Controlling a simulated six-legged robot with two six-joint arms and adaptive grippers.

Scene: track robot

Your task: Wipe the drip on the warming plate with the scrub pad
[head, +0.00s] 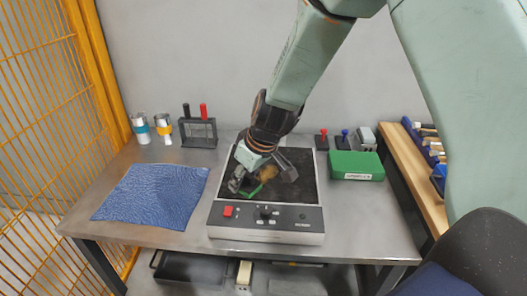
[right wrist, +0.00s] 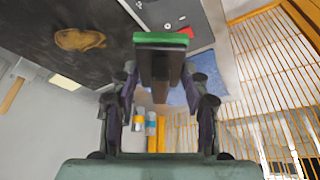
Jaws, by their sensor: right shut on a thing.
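My right gripper (right wrist: 160,75) is shut on the scrub pad (right wrist: 160,38), whose green face points away from the palm. The pad (head: 250,189) is over the plate's left part; I cannot tell whether it touches. My left gripper is not in view.
A blue cloth (head: 152,195) lies left of the plate. A green box (head: 357,166) stands right of the plate. A yellow mesh fence (head: 45,100) borders the left.

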